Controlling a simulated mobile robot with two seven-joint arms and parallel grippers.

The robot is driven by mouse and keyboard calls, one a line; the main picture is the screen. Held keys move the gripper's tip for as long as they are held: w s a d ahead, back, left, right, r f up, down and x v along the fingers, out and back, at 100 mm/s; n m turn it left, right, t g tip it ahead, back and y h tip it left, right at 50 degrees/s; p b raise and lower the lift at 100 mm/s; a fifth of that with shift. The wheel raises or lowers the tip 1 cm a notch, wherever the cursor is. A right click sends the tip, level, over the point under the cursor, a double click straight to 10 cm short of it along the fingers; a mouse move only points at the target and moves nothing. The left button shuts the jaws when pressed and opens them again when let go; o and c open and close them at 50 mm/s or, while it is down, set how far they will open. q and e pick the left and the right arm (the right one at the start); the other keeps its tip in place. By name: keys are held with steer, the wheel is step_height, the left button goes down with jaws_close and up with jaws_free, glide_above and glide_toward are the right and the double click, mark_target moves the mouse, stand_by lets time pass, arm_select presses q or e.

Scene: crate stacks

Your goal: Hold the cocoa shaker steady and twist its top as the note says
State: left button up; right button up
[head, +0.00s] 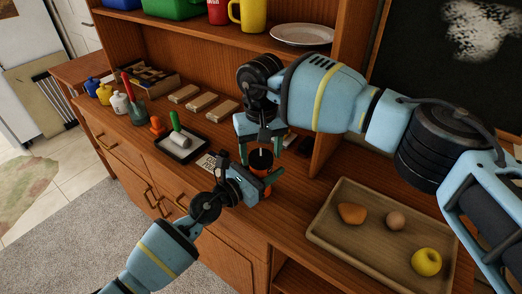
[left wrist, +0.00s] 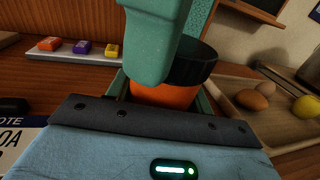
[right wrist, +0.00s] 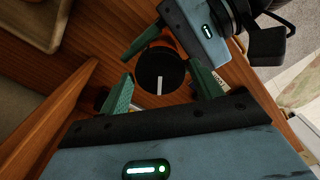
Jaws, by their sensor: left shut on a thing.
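The cocoa shaker has an orange body (left wrist: 163,95) and a black top (head: 261,160). It stands upright on the wooden counter. In the right wrist view a white line marks the black top (right wrist: 160,72). My left gripper (head: 258,186) is shut on the orange body from the side, below the top. My right gripper (head: 261,148) is above the shaker, pointing down. Its fingers (right wrist: 162,88) are apart, one on each side of the top, with gaps showing.
A brown tray (head: 331,243) with a yellow apple, an egg and a brown item is to the right. A dark tray (head: 170,152) with a roller-like tool lies left. A shelf (head: 215,34) with a plate and mugs is behind. An upright panel (head: 345,90) stands close to my right arm.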

mark_target(261, 156)
steer(key=shift+o, duration=1)
step_height(261, 156, up, 12)
arm_select(q)
steer(key=o, duration=1.1)
steer(key=shift+o, duration=0.2)
steer(key=shift+a, duration=0.1)
steer(key=v, duration=1.2)
steer(key=shift+s, duration=0.1)
